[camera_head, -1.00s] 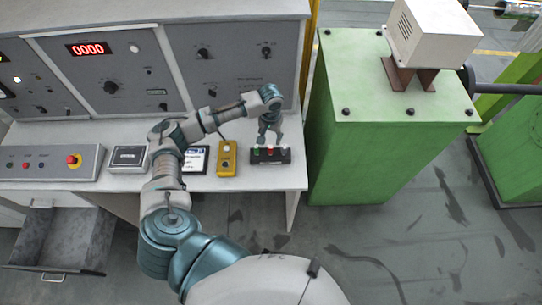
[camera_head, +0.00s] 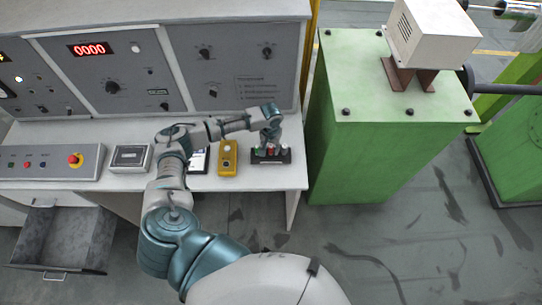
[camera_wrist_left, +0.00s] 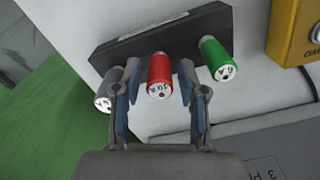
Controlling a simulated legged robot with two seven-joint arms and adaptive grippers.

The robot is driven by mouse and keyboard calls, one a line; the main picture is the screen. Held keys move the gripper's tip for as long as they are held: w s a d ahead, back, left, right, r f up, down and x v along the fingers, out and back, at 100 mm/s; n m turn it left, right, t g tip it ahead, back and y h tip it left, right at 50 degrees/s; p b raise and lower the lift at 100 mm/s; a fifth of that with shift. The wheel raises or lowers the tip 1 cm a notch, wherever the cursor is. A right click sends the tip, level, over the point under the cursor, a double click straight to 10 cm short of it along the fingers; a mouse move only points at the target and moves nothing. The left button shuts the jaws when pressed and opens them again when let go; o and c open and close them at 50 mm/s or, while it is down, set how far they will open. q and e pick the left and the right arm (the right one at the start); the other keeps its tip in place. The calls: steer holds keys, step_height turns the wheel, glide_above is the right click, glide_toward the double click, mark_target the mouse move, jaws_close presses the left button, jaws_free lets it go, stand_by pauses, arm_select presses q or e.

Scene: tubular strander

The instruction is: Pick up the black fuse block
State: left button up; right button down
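The black fuse block (camera_head: 284,158) lies near the right end of the desk's front edge. In the left wrist view the block (camera_wrist_left: 120,52) holds a grey fuse (camera_wrist_left: 106,90), a red fuse (camera_wrist_left: 160,76) and a green fuse (camera_wrist_left: 216,58). My left gripper (camera_head: 269,146) is over the block. In the wrist view its fingers (camera_wrist_left: 160,98) are apart on either side of the red fuse, with gaps visible. The left finger partly hides the grey fuse. My right gripper is not in view.
A yellow handheld device (camera_head: 228,158) lies just left of the block. A grey button panel (camera_head: 50,162) and a small meter (camera_head: 130,157) are farther left. The control cabinet (camera_head: 240,75) rises behind. A green machine housing (camera_head: 375,130) stands right, across a gap.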

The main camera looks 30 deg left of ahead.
arm_select(q)
steer(key=shift+a, duration=0.1)
jaws_close()
steer(key=shift+r, duration=0.1)
